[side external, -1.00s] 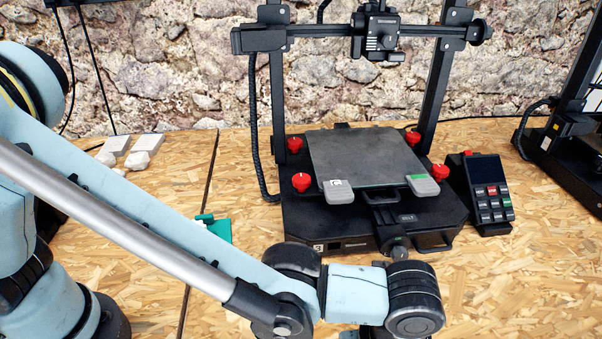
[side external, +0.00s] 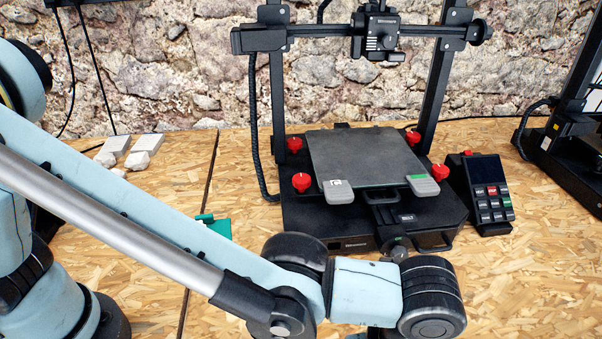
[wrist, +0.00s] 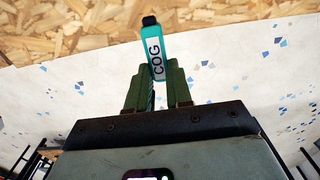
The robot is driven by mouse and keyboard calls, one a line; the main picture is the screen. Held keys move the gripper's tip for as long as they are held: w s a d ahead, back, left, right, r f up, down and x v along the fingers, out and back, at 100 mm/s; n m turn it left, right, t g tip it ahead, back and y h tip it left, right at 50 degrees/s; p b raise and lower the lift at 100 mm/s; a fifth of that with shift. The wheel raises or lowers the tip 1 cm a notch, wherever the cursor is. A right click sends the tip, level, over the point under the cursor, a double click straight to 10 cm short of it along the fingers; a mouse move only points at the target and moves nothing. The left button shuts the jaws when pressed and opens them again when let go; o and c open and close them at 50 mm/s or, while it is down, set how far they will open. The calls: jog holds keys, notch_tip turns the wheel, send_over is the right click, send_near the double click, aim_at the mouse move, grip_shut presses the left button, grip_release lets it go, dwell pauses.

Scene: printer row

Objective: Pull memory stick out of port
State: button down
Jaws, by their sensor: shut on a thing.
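The memory stick (wrist: 155,52) is a slim teal stick with a white "COG" label and a dark end. In the wrist view it stands out beyond my gripper (wrist: 160,78), whose green fingers are shut on its near part. The dark end points away from the fingers and shows against wooden board, with no port seen around it. In the side view the stick and my fingers are hidden or out of frame below my wrist. The black printer (side external: 440,217) stands behind my wrist, which hides part of its front. I cannot make out a port there.
A keypad unit (side external: 488,195) stands right of the printer, and another printer (side external: 560,140) at the far right. A teal item (side external: 217,227) lies partly behind my arm. Pale blocks (side external: 118,150) lie at the back left. The wrist view shows speckled floor (wrist: 225,70) beyond the table edge.

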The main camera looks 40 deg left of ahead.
jog(key=shift+s+d+r, duration=0.15)
jog(key=shift+r, duration=0.45)
jog(key=shift+s+d+r, duration=0.1)
jog(key=shift+r, duration=0.45)
jog(key=shift+s+d+r, duration=0.15)
jog(key=shift+r, duration=0.45)
